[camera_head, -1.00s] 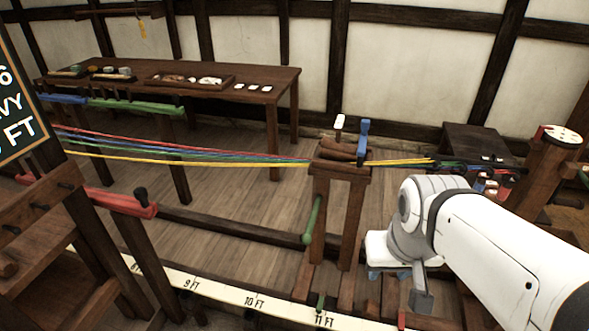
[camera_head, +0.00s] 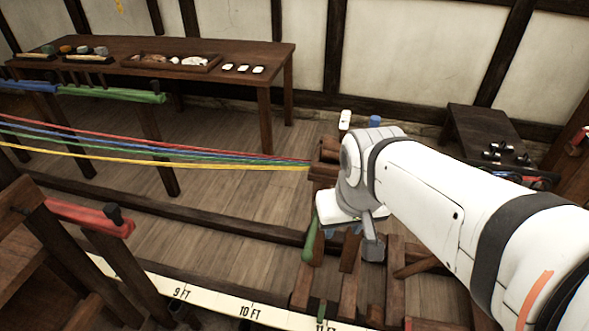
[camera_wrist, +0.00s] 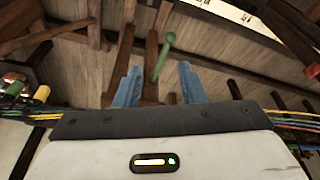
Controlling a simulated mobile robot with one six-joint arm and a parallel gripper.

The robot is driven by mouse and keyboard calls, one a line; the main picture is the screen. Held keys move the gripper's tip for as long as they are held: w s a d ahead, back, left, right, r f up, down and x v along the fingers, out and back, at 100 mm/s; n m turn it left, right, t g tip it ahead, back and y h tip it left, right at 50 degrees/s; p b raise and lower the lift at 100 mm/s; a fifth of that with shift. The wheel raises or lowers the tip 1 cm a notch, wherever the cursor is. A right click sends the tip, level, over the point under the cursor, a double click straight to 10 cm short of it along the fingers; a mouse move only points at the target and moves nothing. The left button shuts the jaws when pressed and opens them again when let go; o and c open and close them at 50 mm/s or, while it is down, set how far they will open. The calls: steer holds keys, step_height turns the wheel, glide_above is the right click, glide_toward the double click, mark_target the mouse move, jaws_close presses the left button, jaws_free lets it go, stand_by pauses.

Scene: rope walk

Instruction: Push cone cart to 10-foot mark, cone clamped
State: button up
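The wooden cone cart (camera_head: 300,290) stands near the 11 FT mark on the floor scale (camera_head: 215,303), to the right of the 10 FT mark. My arm hides much of its post and the cone. The white clamp handle (camera_head: 345,120) and a blue knob (camera_head: 375,121) show above my arm; whether the clamp is tight cannot be told. The cart's green handle (camera_head: 311,236) sticks out at the left of my gripper. In the wrist view my gripper (camera_wrist: 160,68) has its blue fingers apart, and the green handle (camera_wrist: 162,58) shows between them, with no visible contact.
Red, blue, green and yellow strands run from the left to the cart. A red-topped wooden stand (camera_head: 92,216) rises at the near left. A long table (camera_head: 275,65) stands behind, and a small dark table (camera_head: 480,125) at the right. Floor rails run alongside the scale.

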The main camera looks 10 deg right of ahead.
steer(key=shift+o, duration=0.8)
steer(key=shift+w+d+f, duration=0.1)
steer(key=m+g+y+b, duration=0.2)
steer(key=m+b, duration=0.3)
steer(key=b, duration=0.4)
glide_above(313, 234)
steer(key=d, duration=0.1)
step_height(313, 234, down, 24)
steer(key=f, duration=0.5)
steer(key=a+f, duration=0.1)
steer(key=f, duration=0.1)
steer(key=shift+f, duration=0.15)
steer(key=shift+c, duration=0.2)
